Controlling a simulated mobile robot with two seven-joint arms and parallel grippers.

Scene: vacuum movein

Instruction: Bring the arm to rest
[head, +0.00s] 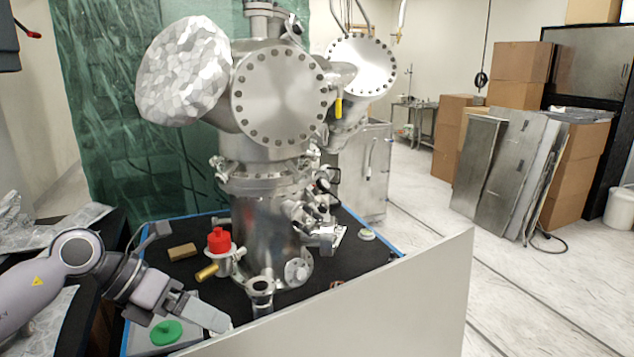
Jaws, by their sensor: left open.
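My left arm (40,285) comes in from the lower left, bent at a joint, and ends in my left gripper (205,313). The gripper is over the near left part of the black-topped table (190,280), in front of the steel vacuum chamber (265,235). It is open, and I see nothing held in it. A green round piece (165,333) on a grey surface is just below and left of the fingers. My right gripper is out of view.
A red-capped valve (219,241), a brass-coloured cylinder (207,272) and a tan block (182,251) are beyond the gripper. A pale panel (390,300) stands at the near right. Crumpled foil (45,230) lies left.

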